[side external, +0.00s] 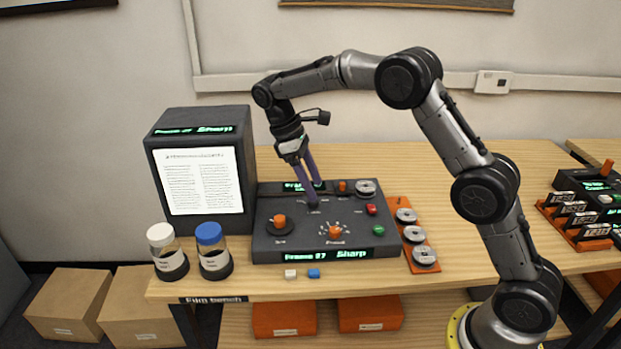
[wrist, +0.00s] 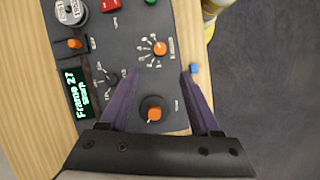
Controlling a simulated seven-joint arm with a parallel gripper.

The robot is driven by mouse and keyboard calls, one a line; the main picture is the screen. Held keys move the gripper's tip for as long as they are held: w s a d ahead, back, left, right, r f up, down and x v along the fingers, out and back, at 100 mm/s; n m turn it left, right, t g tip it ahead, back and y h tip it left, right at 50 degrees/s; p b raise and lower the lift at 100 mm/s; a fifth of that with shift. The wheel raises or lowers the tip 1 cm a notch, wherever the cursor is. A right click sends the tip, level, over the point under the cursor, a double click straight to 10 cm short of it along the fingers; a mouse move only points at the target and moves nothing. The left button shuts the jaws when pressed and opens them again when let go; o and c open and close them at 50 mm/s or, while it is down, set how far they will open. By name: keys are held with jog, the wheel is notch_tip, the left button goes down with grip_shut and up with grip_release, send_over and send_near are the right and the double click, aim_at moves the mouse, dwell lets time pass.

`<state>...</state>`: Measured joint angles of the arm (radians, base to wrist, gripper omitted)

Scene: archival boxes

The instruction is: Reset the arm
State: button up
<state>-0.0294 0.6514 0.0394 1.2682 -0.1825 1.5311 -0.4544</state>
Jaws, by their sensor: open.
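My gripper (side external: 316,193) hangs over the dark control console (side external: 268,249) on the wooden bench, with its purple fingers pointing down. In the wrist view the fingers (wrist: 162,73) are spread apart with nothing between their tips. An orange knob (wrist: 154,114) lies between the fingers in that view, and another orange knob (wrist: 160,48) lies beyond the tips. In the side view the orange knobs stand at the console's left (side external: 280,220) and front middle (side external: 335,231). I cannot tell the exact height of the fingertips above the panel.
A reader screen (side external: 197,180) stands behind left. Jars with white (side external: 161,235) and blue (side external: 209,233) lids stand at the front left. Small white (side external: 291,273) and blue (side external: 314,273) blocks lie before the console. An orange tray (side external: 405,201) of reels is right. Open space lies above.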

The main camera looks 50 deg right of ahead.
jog(key=shift+w+a+r, duration=0.15)
jog(key=shift+w+r, duration=0.05)
jog(key=shift+r, duration=0.35)
jog(key=shift+r, duration=0.1)
jog(key=s+r+m+t, duration=0.1)
jog(key=s+r+t, duration=0.4)
jog(key=s+r, duration=1.05)
jog(key=s+a+m+t+y, duration=0.1)
jog(key=s+m+t, duration=0.15)
jog(key=s, duration=0.75)
jog(key=s+a+f+m+t+y, duration=0.1)
jog(key=s+f, duration=0.3)
jog(key=f, duration=0.4)
jog(key=shift+s+a+m+t, duration=0.2)
jog(key=shift+m+t, duration=0.25)
jog(key=shift+m, duration=0.3)
